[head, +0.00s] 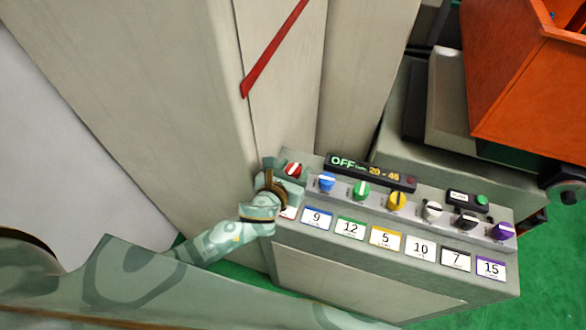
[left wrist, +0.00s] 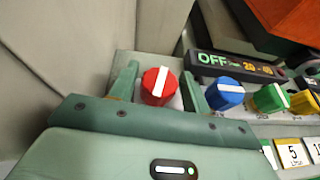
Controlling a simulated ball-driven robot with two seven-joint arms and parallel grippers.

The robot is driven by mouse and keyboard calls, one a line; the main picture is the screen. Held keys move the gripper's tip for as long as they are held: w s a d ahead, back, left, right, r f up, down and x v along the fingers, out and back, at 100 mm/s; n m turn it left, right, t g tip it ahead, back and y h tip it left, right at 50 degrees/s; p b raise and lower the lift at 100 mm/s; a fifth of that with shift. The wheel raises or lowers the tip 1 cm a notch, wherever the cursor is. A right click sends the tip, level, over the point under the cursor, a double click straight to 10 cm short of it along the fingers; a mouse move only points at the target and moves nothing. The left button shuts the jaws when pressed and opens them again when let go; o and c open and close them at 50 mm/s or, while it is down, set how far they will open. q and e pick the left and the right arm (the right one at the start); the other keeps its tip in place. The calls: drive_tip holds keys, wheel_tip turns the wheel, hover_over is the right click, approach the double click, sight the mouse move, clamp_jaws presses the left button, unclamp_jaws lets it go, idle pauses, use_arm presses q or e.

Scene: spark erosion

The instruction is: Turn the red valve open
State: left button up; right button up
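The red valve (head: 293,170) is a round knob with a white bar, at the left end of a row of coloured knobs on a grey panel. In the left wrist view the red valve (left wrist: 158,86) stands between my two fingers, its white bar nearly upright in the picture. My left gripper (head: 284,174) is at the valve and is open. In the left wrist view my left gripper (left wrist: 160,74) has one finger on each side of the knob, with small gaps showing. My right gripper is not in view.
A blue knob (head: 327,182) is close to my right-hand finger, followed by green, yellow, white, black and purple knobs. A display (head: 370,172) behind them reads OFF and 20 - 45. Number cards (head: 317,218) line the front. A tall grey cabinet (head: 170,80) rises behind left.

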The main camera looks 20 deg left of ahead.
use_arm(q)
drive_tip(key=c, duration=0.6)
drive_tip(key=shift+d+n+y, duration=0.1)
drive_tip(key=shift+n+y, duration=0.7)
drive_tip(key=shift+y, duration=0.1)
drive_tip(key=shift+n+y, duration=0.7)
drive_tip(key=shift+y, duration=0.1)
drive_tip(key=o, duration=1)
drive_tip(key=p+v, duration=0.1)
drive_tip(key=v, duration=1.5)
drive_tip(key=shift+s+r, duration=0.1)
drive_tip(key=shift+s, duration=0.05)
